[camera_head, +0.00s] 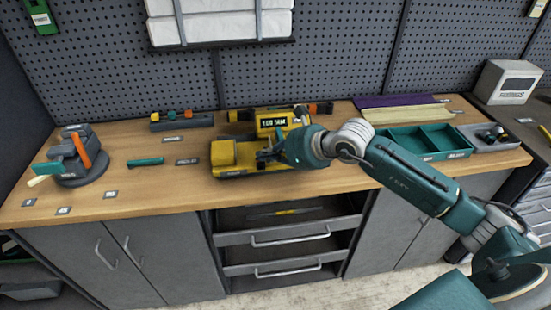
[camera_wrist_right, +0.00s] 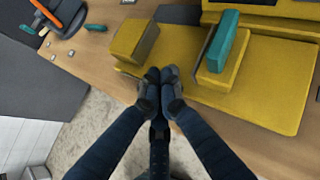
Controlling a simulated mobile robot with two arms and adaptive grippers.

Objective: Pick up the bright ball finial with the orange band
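I cannot make out a bright ball finial with an orange band for certain in either view. Small grey rounded pieces (camera_head: 492,133) lie in the grey tray (camera_head: 512,144) at the right end of the bench; no band can be read on them. My right gripper (camera_head: 264,158) is at the front of the yellow machine (camera_head: 236,156), and the arm hides part of it. In the right wrist view its fingertips (camera_wrist_right: 160,76) are together with nothing visible between them, by the yellow machine's front edge (camera_wrist_right: 190,100). My left gripper is out of view.
A teal divided tray (camera_head: 421,143) stands left of the grey tray. A dark vise-like fixture (camera_head: 80,165) stands at the left, with a teal piece (camera_head: 146,161) lying nearby. Purple and cream strips (camera_head: 405,112) lie at the back. The bench's left front is mostly clear.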

